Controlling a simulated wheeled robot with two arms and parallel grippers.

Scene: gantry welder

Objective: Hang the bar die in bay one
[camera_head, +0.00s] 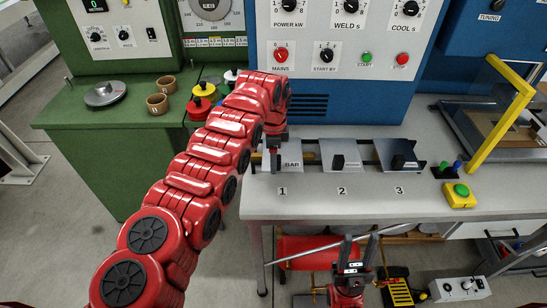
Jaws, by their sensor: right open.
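Bay one, a sloped grey plate marked BAR (293,168), stands on the bench above the number 1. My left gripper (274,160) points down at its left edge; its jaws are seen edge-on and partly covered by my red wrist. I cannot tell if it grips the bar die or is empty, and I cannot pick out the bar die with certainty. My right gripper (356,252) is low in front of the bench, fingers up, apart and empty.
Bay two (350,150) and bay three (408,152) each show a dark block. A yellow button box (460,195) and yellow frame (501,117) stand at right. Stacked coloured pieces (203,91) and two brown rings (157,103) sit on the green cabinet at left. The bench front is clear.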

